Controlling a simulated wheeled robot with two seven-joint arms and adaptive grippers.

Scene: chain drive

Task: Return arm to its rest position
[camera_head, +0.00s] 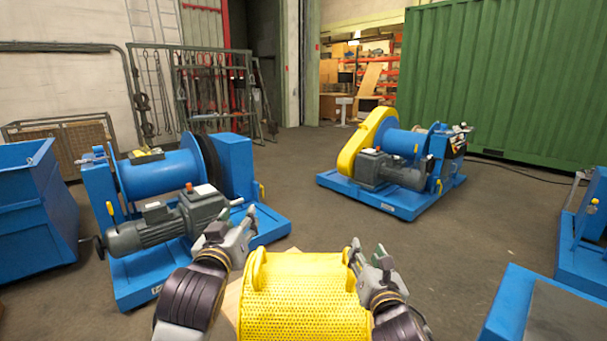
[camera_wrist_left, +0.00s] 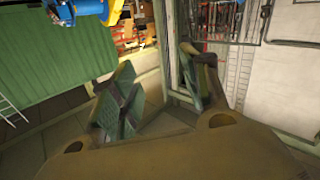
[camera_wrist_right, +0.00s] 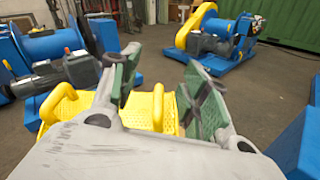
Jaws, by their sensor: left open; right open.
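My left gripper (camera_head: 240,230) is open and empty, in front of the blue winch with the grey motor in the head view. Its green-padded fingers (camera_wrist_left: 160,98) stand apart in the left wrist view with nothing between them. My right gripper (camera_head: 370,258) is open beside the right side of the yellow perforated guard (camera_head: 305,300). In the right wrist view its fingers (camera_wrist_right: 160,88) are spread with the yellow guard (camera_wrist_right: 140,108) below and behind them. I cannot tell whether either gripper touches the guard. The guard has raised loop handles at its ends.
A blue winch (camera_head: 160,180) stands at left and another with a yellow chain cover (camera_head: 365,140) stands further back. A blue bin (camera_head: 35,200) is at far left, blue equipment (camera_head: 585,235) at right, and a green container (camera_head: 500,75) behind. The floor between the winches is clear.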

